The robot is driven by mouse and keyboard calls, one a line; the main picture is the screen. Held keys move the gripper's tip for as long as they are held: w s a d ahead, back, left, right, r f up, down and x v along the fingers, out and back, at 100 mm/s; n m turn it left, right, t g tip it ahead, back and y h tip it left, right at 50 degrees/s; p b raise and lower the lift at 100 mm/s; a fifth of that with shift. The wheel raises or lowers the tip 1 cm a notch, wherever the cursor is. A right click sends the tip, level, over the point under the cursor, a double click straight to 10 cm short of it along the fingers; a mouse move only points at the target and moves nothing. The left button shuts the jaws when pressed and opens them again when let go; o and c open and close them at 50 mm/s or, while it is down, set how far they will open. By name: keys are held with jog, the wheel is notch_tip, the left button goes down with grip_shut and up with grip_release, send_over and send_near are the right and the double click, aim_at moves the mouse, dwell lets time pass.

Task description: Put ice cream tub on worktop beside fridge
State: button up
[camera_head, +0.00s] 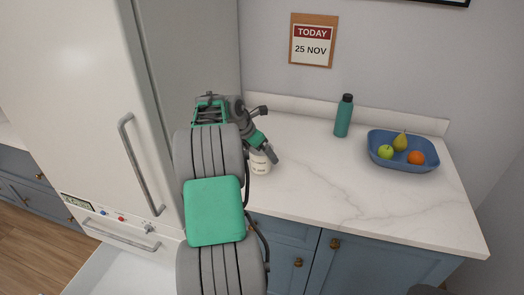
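The ice cream tub (261,167) is a small pale tub with dark lettering. It is at the left end of the white marbled worktop (330,190), close to the fridge (75,90). My arm hides its left side, and I cannot tell whether its base rests on the worktop. My gripper (264,152) is at the top of the tub, with one dark finger along the tub's right side. The other finger is hidden, so its grip on the tub is unclear.
A green bottle (343,117) stands at the back of the worktop. A blue bowl (405,166) with a pear, an apple and an orange is at the right. The worktop's middle and front are clear. A white open drawer or door (110,274) shows below the fridge.

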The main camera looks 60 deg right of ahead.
jog(key=p+v, duration=0.1)
jog(key=v, duration=1.1)
jog(key=w+a+r+m+t, duration=0.2)
jog(key=w+a+m, duration=0.1)
jog(key=w+a, duration=0.65)
jog(key=a+f+m+t+y, duration=0.3)
jog(key=a+m+t, duration=0.15)
jog(key=a, duration=2.35)
jog(key=s+a+f+m+y, duration=0.1)
jog(key=s+a+f+m, duration=0.1)
jog(key=a, duration=0.5)
jog(key=s+a+f+m+y, duration=0.1)
jog(key=s+a+f+m, duration=0.1)
jog(key=a, duration=0.5)
jog(key=shift+s+m, duration=0.65)
jog(key=shift+s, duration=0.15)
jog(key=shift+f, duration=0.15)
jog(key=shift+c, duration=0.4)
